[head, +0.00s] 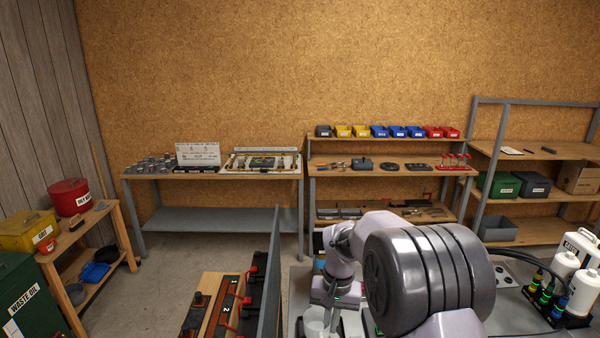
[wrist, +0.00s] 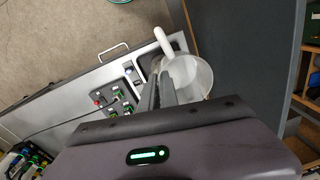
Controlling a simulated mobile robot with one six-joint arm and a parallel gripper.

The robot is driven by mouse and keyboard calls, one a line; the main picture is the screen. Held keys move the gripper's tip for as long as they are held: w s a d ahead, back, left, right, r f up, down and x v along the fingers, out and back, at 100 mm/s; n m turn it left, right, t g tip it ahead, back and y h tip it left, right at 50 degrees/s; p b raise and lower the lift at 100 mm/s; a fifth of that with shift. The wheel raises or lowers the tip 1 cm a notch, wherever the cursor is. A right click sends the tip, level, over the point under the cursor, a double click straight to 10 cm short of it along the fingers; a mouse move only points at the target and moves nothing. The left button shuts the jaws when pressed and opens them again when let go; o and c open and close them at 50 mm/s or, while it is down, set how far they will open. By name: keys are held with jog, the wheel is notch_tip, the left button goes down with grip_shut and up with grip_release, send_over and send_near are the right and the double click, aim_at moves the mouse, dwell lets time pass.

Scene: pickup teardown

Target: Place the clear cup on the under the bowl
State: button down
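A clear, whitish round cup (wrist: 193,78) is at the fingertips of my gripper (wrist: 160,84) in the wrist view. The two dark fingers are close together and overlap the cup's left side. Whether they pinch its wall or only stand beside it cannot be told. In the head view the cup (head: 314,322) shows at the bottom edge, left of and below my gripper (head: 334,318), and is partly cut off. A white rounded piece (wrist: 162,40) lies at the cup's upper left. I cannot make out a bowl for certain in either view.
A grey bench top (wrist: 85,95) with a dark control panel (wrist: 118,97) lies left of the cup. A tall grey panel (head: 271,285) stands to the left in the head view. Bottles (head: 565,262) stand on the right. Shelves line the back wall.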

jog(key=s+d+f+n, duration=0.2)
jog(key=s+d, duration=0.5)
jog(key=s, duration=0.4)
notch_tip(320, 180, down, 26)
jog(key=b, duration=2.6)
jog(key=shift+a, duration=0.2)
